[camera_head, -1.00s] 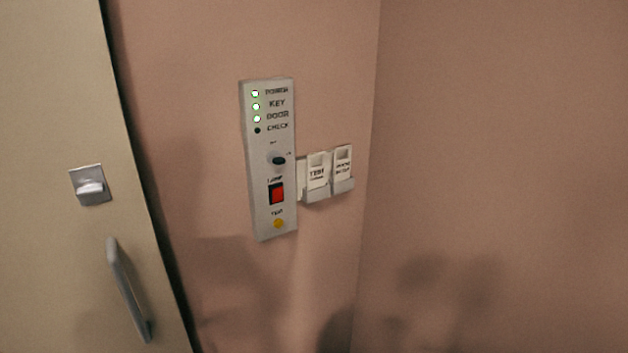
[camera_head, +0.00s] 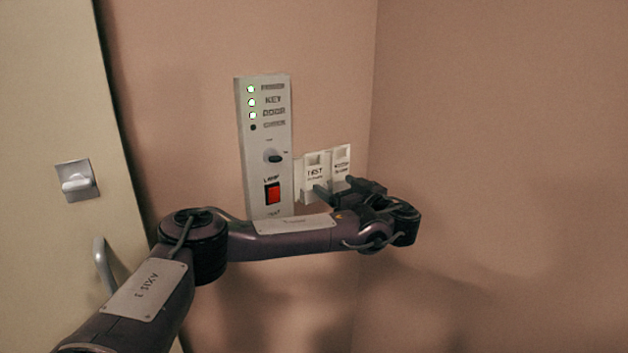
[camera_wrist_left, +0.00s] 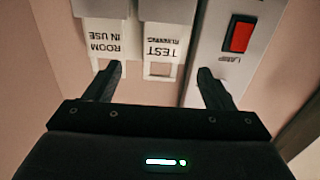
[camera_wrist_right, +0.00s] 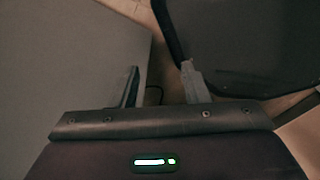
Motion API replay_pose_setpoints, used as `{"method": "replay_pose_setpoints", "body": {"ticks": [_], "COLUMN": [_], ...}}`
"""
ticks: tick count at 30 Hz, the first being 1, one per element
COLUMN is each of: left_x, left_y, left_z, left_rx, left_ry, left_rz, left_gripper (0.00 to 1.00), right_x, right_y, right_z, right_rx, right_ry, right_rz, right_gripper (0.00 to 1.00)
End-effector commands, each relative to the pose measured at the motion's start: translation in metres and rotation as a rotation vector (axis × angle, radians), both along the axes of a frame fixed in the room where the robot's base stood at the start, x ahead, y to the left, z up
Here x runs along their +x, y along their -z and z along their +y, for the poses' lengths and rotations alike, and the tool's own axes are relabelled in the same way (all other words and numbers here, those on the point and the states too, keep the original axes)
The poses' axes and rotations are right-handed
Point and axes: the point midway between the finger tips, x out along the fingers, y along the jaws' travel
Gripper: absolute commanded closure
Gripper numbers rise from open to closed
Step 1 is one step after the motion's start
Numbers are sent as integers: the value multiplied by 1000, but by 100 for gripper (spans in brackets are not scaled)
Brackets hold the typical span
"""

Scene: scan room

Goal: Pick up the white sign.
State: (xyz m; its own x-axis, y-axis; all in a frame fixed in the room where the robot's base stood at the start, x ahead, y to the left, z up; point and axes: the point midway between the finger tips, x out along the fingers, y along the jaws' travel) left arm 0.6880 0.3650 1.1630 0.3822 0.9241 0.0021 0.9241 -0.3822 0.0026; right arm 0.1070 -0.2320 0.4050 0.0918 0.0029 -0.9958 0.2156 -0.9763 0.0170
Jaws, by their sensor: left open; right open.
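Two white signs hang side by side on the pink wall. The left one (camera_head: 316,170) reads TEST RUNNING; the right one (camera_head: 342,160) reads ROOM IN USE. In the left wrist view both appear upside down, TEST RUNNING (camera_wrist_left: 162,45) and ROOM IN USE (camera_wrist_left: 105,38), each with a cut-out near its end. My left gripper (camera_head: 335,188) is open before the signs. In its wrist view (camera_wrist_left: 160,74) the TEST RUNNING sign lies between the fingers, and one finger overlaps the ROOM IN USE sign's edge. Contact is not clear. My right gripper (camera_wrist_right: 160,68) is open and empty.
A grey control panel (camera_head: 264,140) with lit lamps, a knob and a red switch (camera_wrist_left: 240,36) is mounted beside the signs. A beige door (camera_head: 50,120) with a handle stands at left. The wall at right is bare. Grey and dark surfaces fill the right wrist view.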

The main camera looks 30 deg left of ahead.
Motion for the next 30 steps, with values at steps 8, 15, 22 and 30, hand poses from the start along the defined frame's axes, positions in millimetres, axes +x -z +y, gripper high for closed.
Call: {"method": "replay_pose_setpoints", "body": {"ticks": [8,15,22,30], "left_x": [10,20,23,23], "left_y": [-8,-9,-5,-6], "left_z": [32,63,68,68], "left_rx": [1,0,-1,-1], "left_ry": [-5,-2,1,1], "left_rz": [2,3,4,3], "left_gripper": [24,24,24,47], "right_x": [1,1,1,1], "right_y": [-23,-43,-43,-42], "right_z": [4,5,4,2], "right_rx": [5,6,5,3], "right_ry": [2,2,5,5], "right_rz": [-1,-2,-2,-2], "right_gripper": [58,58,58,58]}}
